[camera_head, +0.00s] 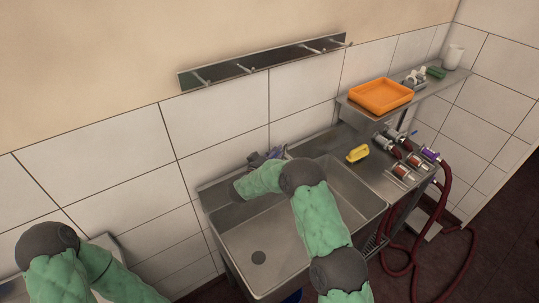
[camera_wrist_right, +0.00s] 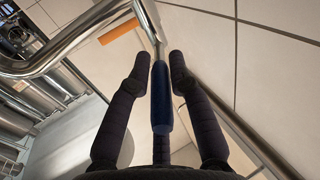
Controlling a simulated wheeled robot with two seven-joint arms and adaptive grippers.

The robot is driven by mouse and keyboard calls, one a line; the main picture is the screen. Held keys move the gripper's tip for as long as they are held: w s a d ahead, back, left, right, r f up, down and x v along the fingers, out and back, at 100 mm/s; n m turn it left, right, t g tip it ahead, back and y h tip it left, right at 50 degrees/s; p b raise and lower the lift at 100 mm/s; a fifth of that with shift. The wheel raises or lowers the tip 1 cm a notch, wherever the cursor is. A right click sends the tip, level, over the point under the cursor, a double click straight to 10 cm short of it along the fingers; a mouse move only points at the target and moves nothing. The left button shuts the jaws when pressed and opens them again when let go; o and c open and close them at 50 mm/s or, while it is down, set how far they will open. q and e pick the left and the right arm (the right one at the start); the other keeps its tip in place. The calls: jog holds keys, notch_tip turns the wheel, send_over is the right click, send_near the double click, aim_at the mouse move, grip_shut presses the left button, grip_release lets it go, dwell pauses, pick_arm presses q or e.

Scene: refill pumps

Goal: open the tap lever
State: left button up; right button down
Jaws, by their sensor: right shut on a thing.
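The tap lever (camera_wrist_right: 162,100) is a long dark blue handle. In the right wrist view it stands between the two dark fingers of my right gripper (camera_wrist_right: 160,58), along the middle of the picture. My right gripper is shut on it. The tap's shiny metal pipe (camera_wrist_right: 60,50) curves at the upper left of that view. In the head view, my right gripper (camera_head: 268,156) shows only in part at the wall behind the sink, beyond my green forearm, and the lever cannot be made out clearly there. My left arm is at the lower left, with its gripper out of sight.
The steel sink (camera_head: 258,257) lies under my right arm. A yellow object (camera_head: 357,153) is on the drainboard, beside several hose couplings (camera_head: 403,172) and dark red hoses (camera_head: 413,250). An orange tray (camera_head: 381,96) is on the wall shelf. A hook rail (camera_head: 265,62) hangs above.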

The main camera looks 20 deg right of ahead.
aim_at(286, 143)
jog(key=shift+s+d+r+n+t+y, duration=0.2)
jog(key=shift+d+n+t+y, duration=0.1)
jog(key=shift+n+t+y, duration=0.2)
jog(key=shift+s+d+r+n+t+y, duration=0.1)
jog(key=shift+s+d+n+t+y, duration=0.15)
jog(key=shift+n+t+y, duration=0.2)
jog(key=shift+s+d+f+n+t+y+b, duration=0.15)
jog(key=shift+d+n+t+y+b, duration=0.1)
jog(key=shift+n+t+y+b, duration=0.35)
jog(key=shift+s+d+n+t+y+b, duration=0.15)
jog(key=shift+d+n+t+y+b, duration=0.15)
jog(key=shift+y, duration=0.35)
jog(key=shift+s+d+r+n+t+y+b, duration=0.15)
jog(key=shift+d+n+t+y+b, duration=0.5)
jog(key=shift+n+y+b, duration=1.05)
jog(key=shift+s+d+n+t+y+b, duration=0.1)
jog(key=shift+d+n+t+y+b, duration=0.2)
jog(key=shift+d+n+y+b, duration=1.25)
jog(key=shift+s+r+n+t+y+b, duration=0.15)
jog(key=shift+n+t+y+b, duration=0.55)
jog(key=shift+y+b, duration=1.85)
jog(key=shift+n+y+p, duration=0.3)
jog(key=shift+y+p, duration=0.05)
jog(key=shift+y, duration=0.25)
jog(key=shift+r+g, duration=0.15)
jog(key=shift+g, duration=0.15)
jog(key=c, duration=1.1)
grip_release()
jog(key=shift+f, duration=0.3)
